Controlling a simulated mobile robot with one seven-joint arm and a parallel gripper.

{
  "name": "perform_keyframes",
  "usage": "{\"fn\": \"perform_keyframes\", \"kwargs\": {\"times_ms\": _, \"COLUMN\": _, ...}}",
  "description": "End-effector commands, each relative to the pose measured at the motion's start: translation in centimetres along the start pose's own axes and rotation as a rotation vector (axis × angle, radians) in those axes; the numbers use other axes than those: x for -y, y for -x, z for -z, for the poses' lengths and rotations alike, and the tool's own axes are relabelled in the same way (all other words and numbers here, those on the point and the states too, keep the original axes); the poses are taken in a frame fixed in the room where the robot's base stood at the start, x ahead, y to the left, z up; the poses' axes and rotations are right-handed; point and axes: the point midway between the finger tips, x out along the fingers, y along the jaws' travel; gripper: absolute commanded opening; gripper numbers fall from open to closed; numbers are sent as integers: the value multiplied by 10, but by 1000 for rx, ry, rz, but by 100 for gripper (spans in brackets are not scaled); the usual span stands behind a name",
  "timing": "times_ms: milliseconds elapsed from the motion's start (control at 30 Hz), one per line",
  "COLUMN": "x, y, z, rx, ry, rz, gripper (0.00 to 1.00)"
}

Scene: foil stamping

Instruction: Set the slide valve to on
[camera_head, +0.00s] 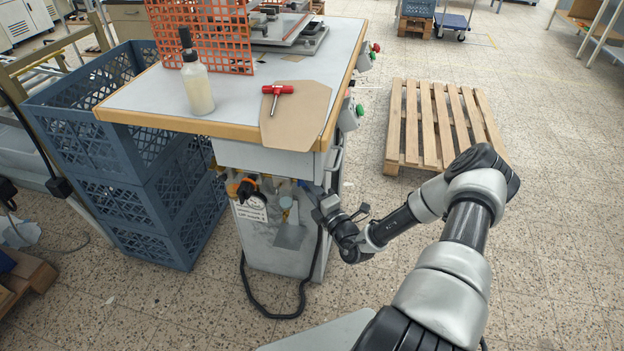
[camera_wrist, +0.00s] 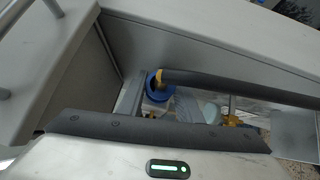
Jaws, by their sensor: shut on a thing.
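My gripper (camera_head: 320,207) is at the right front edge of the open bay under the stamping machine's table, its jaws shut on a small part there. In the wrist view, a blue round collar with a yellow piece (camera_wrist: 158,85) shows just beyond the gripper body; I take it to be the slide valve. The gripper body hides part of the jaws, and the valve's on or off position cannot be read. In the head view my gripper hides the valve.
An orange and black regulator (camera_head: 246,188) and a label sit left in the bay. A black hose (camera_head: 270,312) loops to the floor. Blue crates (camera_head: 130,205) are left, a pallet (camera_head: 440,125) right.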

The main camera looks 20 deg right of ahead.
Motion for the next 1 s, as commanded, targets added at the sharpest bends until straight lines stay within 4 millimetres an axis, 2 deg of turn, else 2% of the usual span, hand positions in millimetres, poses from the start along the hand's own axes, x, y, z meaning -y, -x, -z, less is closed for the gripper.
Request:
{"fn": "perform_keyframes", "kwargs": {"times_ms": 233, "x": -1, "y": -2, "z": 2, "rx": -3, "ry": 0, "rz": -3, "gripper": 0}}
{"fn": "perform_keyframes", "kwargs": {"times_ms": 267, "x": -1, "y": -2, "z": 2, "rx": -3, "ry": 0, "rz": -3, "gripper": 35}}
{"fn": "perform_keyframes", "kwargs": {"times_ms": 300, "x": -2, "y": -3, "z": 2, "rx": -3, "ry": 0, "rz": -3, "gripper": 42}}
{"fn": "perform_keyframes", "kwargs": {"times_ms": 567, "x": -1, "y": -1, "z": 1, "rx": -2, "ry": 0, "rz": -2, "gripper": 43}}
{"fn": "perform_keyframes", "kwargs": {"times_ms": 700, "x": -1, "y": 5, "z": 1, "rx": -1, "ry": -1, "rz": 1, "gripper": 43}}
{"fn": "perform_keyframes", "kwargs": {"times_ms": 867, "x": -2, "y": 31, "z": 0, "rx": 1, "ry": -2, "rz": 2, "gripper": 43}}
{"fn": "perform_keyframes", "kwargs": {"times_ms": 1000, "x": -1, "y": 65, "z": 0, "rx": 2, "ry": -3, "rz": 2, "gripper": 43}}
